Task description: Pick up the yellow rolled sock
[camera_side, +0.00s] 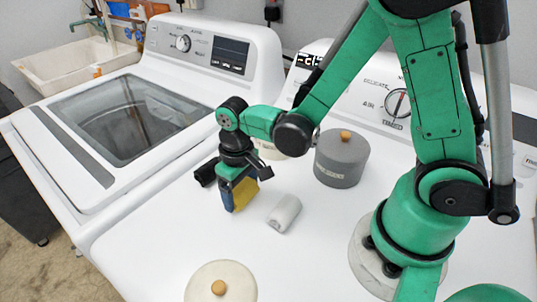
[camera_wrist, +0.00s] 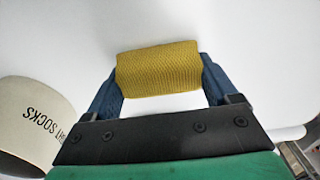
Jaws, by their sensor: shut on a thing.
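The yellow rolled sock (camera_wrist: 158,70) is a ribbed roll, held between the two blue fingers of my gripper (camera_wrist: 160,82) in the wrist view. The fingers press on its two ends. In the side view the sock (camera_side: 244,192) shows partly behind a blue finger of my gripper (camera_side: 236,194), over the white machine top (camera_side: 150,235). I cannot tell from the pictures whether the sock still touches the surface.
A grey-white roll (camera_side: 284,213) lies right of my gripper. A grey lidded pot (camera_side: 341,160) stands behind it, and a cream lidded pot (camera_side: 221,282) in front. A dark object (camera_side: 206,172) lies to the left. A cream container with lettering (camera_wrist: 38,120) shows in the wrist view.

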